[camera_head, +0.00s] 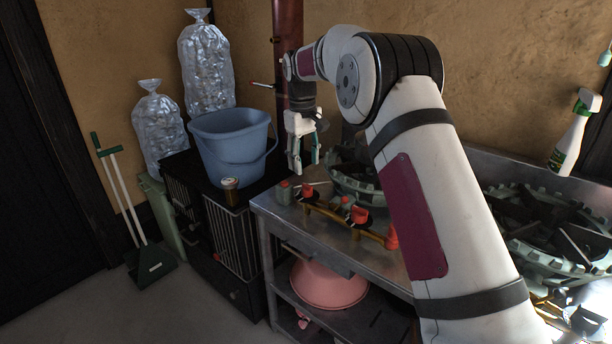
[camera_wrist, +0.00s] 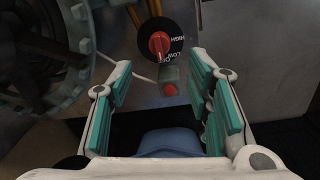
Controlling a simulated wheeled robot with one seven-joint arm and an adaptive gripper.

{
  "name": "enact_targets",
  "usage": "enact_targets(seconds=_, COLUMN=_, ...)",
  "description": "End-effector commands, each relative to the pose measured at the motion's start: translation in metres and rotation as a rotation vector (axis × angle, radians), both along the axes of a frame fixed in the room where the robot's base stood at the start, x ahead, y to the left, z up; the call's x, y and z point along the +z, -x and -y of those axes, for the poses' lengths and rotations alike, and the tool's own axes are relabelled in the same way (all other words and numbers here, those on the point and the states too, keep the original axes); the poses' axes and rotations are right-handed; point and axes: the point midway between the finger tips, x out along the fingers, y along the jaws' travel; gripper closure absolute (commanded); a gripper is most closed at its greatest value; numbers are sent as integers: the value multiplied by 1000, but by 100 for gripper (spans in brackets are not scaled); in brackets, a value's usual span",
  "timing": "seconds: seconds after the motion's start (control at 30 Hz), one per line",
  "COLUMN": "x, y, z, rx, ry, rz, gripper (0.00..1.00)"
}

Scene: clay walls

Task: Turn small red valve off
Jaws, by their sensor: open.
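The small red valve (camera_head: 285,184) sits on a grey-green block at the left end of the gas pipe on the steel counter. In the wrist view, the small red valve (camera_wrist: 170,90) lies between and just beyond my fingers, below a larger red knob (camera_wrist: 159,43) on a black dial marked HIGH and LOW. My gripper (camera_head: 305,158) points down above the counter, close to the valve. It is open and empty; in the wrist view its teal finger pads stand apart on either side. I cannot tell its exact height above the valve.
Another red knob (camera_head: 359,214) sits along the brass pipe (camera_head: 330,212). A round green burner (camera_head: 362,182) stands behind it. A blue bucket (camera_head: 230,150) and a small jar (camera_head: 231,190) stand on the black cabinet to the left. A spray bottle (camera_head: 574,140) stands at the far right.

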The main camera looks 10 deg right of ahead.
Motion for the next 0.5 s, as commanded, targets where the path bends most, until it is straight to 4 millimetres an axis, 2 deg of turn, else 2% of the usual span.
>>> enact_targets(seconds=0.1, x=19, y=0, z=-1, rx=0, ry=0, rz=3, gripper=54)
enact_targets(seconds=0.2, x=29, y=0, z=-2, rx=0, ry=-1, rz=2, gripper=54)
enact_targets(seconds=0.5, x=36, y=1, z=-2, rx=0, ry=-1, rz=0, gripper=54)
